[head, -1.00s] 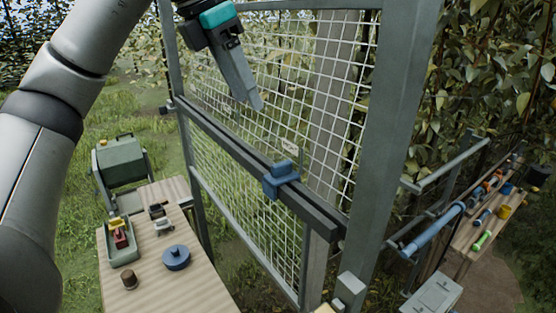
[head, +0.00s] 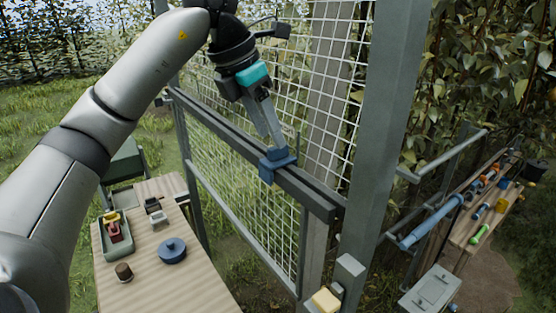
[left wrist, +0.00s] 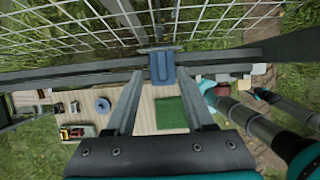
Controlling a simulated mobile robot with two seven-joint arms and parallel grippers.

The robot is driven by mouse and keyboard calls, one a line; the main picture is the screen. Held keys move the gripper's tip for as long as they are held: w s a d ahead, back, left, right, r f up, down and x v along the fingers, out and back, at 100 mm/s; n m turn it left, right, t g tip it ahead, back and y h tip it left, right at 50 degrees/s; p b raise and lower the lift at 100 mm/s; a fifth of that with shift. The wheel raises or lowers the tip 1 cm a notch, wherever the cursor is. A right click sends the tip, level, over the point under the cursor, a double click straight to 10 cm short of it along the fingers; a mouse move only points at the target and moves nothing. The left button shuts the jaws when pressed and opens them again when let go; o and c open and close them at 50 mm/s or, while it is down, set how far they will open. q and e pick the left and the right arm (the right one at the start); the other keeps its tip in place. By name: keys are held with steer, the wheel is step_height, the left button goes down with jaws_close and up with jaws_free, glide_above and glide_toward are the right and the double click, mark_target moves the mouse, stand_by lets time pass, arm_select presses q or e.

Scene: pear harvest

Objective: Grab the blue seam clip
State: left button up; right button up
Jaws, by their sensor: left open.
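The blue seam clip (head: 278,164) sits over the dark horizontal rail of the mesh gate in the head view. It also shows in the left wrist view (left wrist: 162,68), ahead of the fingertips and between their lines. My left gripper (head: 275,143) is just above the clip, pointing down at it, with its fingers open. In the left wrist view the two fingers (left wrist: 134,76) stand apart, with the clip beyond them. Whether a fingertip touches the clip I cannot tell. My right gripper is not clearly seen.
The dark rail (head: 225,131) and wire mesh (head: 240,190) run beside the gripper, with a grey post (head: 380,150) to the right. A wooden table (head: 190,270) at lower left holds a blue round item (head: 172,250) and a green tray (head: 112,252). A shelf with tools stands far right.

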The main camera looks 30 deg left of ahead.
mark_target(278, 161)
arm_select(q)
steer(key=shift+x, duration=1.8)
steer(key=shift+d, duration=0.1)
jaws_close()
